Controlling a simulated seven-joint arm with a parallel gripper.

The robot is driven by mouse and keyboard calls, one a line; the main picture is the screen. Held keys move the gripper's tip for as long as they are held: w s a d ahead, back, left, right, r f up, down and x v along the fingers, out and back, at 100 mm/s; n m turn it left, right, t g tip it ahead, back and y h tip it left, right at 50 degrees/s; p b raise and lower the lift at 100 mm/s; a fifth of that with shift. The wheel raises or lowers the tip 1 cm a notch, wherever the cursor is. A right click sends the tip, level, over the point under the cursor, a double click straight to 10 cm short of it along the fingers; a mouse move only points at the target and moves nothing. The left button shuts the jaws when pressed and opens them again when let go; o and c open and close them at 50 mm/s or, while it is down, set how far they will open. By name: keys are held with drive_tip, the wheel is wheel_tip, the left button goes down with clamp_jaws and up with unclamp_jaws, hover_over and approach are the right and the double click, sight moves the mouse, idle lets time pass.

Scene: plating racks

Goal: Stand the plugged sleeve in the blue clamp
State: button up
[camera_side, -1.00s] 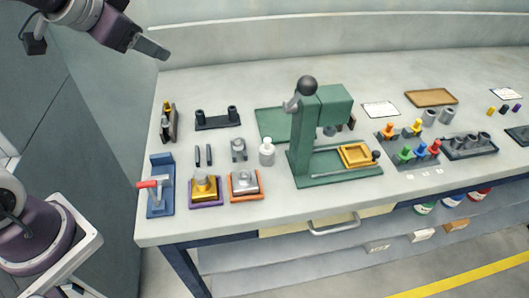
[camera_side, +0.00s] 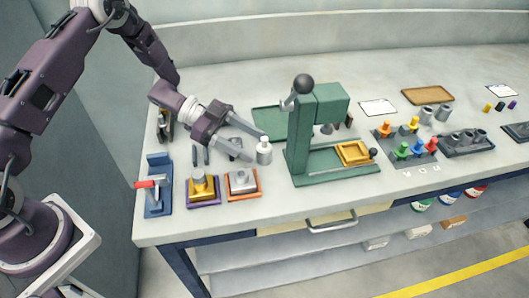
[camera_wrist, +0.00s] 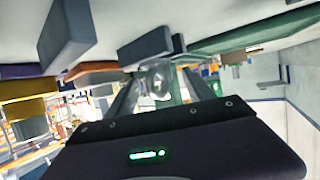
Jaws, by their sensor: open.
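The blue clamp (camera_side: 165,198) stands at the bench's left front, with a red-ended lever (camera_side: 146,184). My gripper (camera_side: 255,149) is open over the bench's left half, its two fingers pointing right and downward. Its fingertips are close to a white bottle (camera_side: 264,152) in the side view; I cannot tell whether they touch. A small grey piece (camera_side: 236,143) shows partly between the fingers. In the wrist view the spread fingers (camera_wrist: 160,88) have a pale, blurred round thing between them. I cannot tell which piece is the plugged sleeve.
A green press (camera_side: 300,140) stands mid-bench, right of my gripper. Coloured plugs (camera_side: 403,149), loose grey sleeves (camera_side: 442,113) and a sleeve rack (camera_side: 466,150) are at right.

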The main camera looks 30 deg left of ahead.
sight(264, 153)
drive_tip(key=x, duration=0.3)
clamp_jaws()
